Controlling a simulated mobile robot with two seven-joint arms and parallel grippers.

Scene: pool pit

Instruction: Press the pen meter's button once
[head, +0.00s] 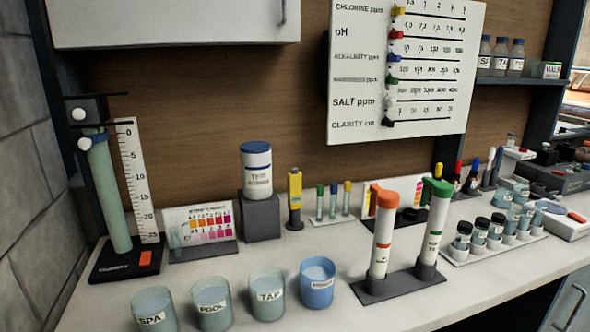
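A yellow pen-shaped device (295,188), which looks like the pen meter, stands upright in a small dark base on the counter, near the back wall. It is right of the white bottle with a blue lid (257,172). A small dark patch shows on its upper front; I cannot make out the button at this size. Neither of my grippers is in the head view.
The counter (400,312) is clear along its front right. Several cups, such as the blue one (317,285), stand in front of the yellow device. Two tall capped tubes (384,245) on a dark base stand to its right. A wall board (405,70) hangs above.

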